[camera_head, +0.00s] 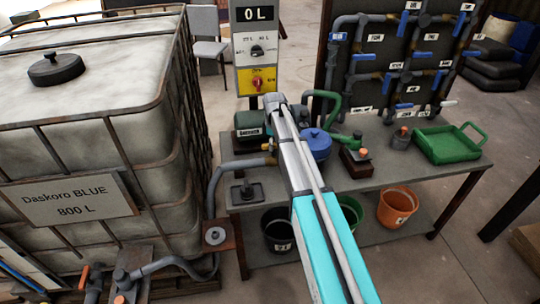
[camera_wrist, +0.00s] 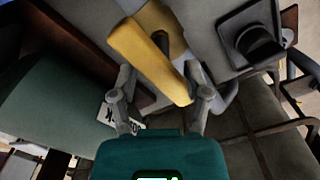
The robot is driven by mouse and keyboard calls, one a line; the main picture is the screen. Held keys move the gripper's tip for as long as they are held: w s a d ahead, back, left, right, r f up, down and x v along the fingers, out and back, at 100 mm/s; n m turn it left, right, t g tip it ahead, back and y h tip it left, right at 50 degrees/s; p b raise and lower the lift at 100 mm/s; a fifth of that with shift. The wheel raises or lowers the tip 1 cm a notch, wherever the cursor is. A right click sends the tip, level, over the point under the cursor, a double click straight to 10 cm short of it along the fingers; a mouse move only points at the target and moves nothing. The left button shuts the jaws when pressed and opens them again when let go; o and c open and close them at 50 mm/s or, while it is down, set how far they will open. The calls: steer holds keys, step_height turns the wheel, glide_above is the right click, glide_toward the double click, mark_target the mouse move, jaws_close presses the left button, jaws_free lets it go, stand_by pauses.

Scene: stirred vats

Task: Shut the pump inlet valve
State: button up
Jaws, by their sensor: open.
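A yellow bar-shaped handle (camera_wrist: 152,58) lies slantwise ahead of my gripper in the wrist view. I take it for the pump inlet valve's lever, but no label on it is readable. My gripper (camera_wrist: 163,97) is open, its two grey fingers spread on either side of the handle's lower end; I cannot tell whether they touch it. Beside it is the dark green pump body (camera_wrist: 60,88) with a partly hidden white label; it also shows in the head view (camera_head: 247,121). In the head view my arm hides most of this area.
A caged white tank (camera_head: 90,140) marked Daskoro BLUE 800 L stands on the left. A control post (camera_head: 258,55) reading 0 L stands behind the bench. The bench (camera_head: 375,178) also carries a blue round-topped vessel (camera_head: 317,143) and a green tray (camera_head: 445,143). A pipe fitting (camera_wrist: 255,45) is close by.

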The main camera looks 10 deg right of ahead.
steer(key=shift+f+b, duration=1.45)
steer(key=shift+f, duration=0.3)
